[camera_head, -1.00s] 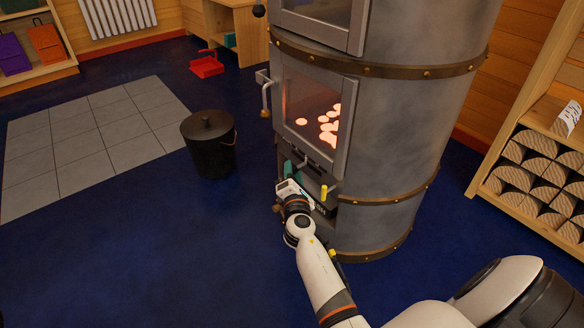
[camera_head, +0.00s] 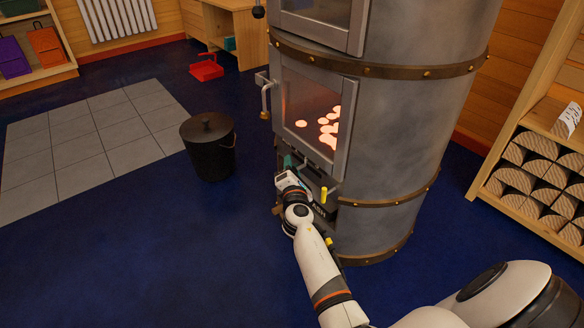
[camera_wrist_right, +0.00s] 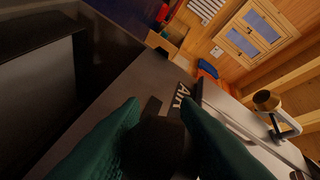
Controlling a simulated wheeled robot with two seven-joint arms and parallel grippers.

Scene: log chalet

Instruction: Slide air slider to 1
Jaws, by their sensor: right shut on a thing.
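The grey cylindrical stove (camera_head: 400,130) stands in the middle right, embers glowing behind its door glass. My right gripper (camera_head: 286,164) is at the stove's lower front, below the glass door. In the right wrist view its teal fingers (camera_wrist_right: 160,130) are shut on a dark knob, which I take to be the air slider (camera_wrist_right: 158,142). The AIR label (camera_wrist_right: 182,95) shows just beyond the fingertips. The fingers hide much of the slider, and I cannot read its scale or setting. My left gripper is not in view.
A yellow-tipped lever (camera_head: 324,194) sits just right of my right gripper. The door handle (camera_head: 265,95) is up and left. A lidded black bucket (camera_head: 209,150) stands on the blue floor to the left. A firewood rack (camera_head: 535,165) is at the right.

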